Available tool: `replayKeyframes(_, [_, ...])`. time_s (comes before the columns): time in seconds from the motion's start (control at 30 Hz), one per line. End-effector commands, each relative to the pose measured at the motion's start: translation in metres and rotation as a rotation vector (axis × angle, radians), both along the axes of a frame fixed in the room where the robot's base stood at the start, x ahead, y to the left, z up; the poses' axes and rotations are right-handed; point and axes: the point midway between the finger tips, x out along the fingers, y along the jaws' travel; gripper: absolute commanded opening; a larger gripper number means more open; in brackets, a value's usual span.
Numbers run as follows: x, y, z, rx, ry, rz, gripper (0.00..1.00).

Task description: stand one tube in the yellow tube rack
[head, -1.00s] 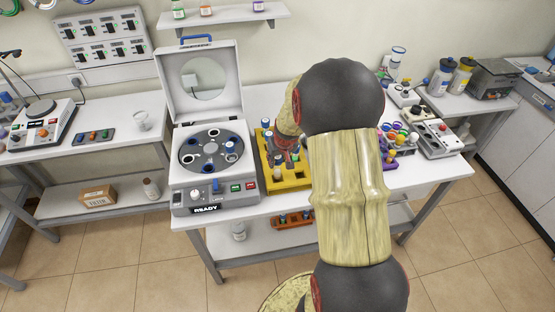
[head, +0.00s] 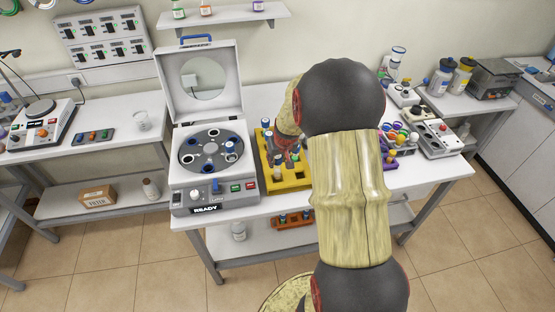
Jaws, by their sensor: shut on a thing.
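The yellow tube rack (head: 286,184) stands on the bench, just right of the centrifuge. Several tubes stand in it, among them one with a blue cap (head: 266,123) at its back left. My gripper (head: 284,158) is over the rack, pointing down, and is small and partly hidden by my own arm. It is shut on a tube, but the held tube is hard to make out among the tubes around it. I cannot tell whether that tube is in a hole of the rack or above it. The right part of the rack is hidden behind my arm.
The centrifuge (head: 214,187) has its lid (head: 200,85) up, with tubes in its rotor (head: 209,150). A purple rack (head: 391,160) and a grey device (head: 436,138) stand to the right. An orange rack (head: 292,221) lies on the lower shelf.

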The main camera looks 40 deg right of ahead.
Motion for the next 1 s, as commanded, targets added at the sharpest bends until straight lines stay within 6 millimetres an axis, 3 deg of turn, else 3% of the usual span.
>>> replayKeyframes(1.0, [0.0, 0.0, -0.015, 0.0, -0.001, 0.0, 0.03])
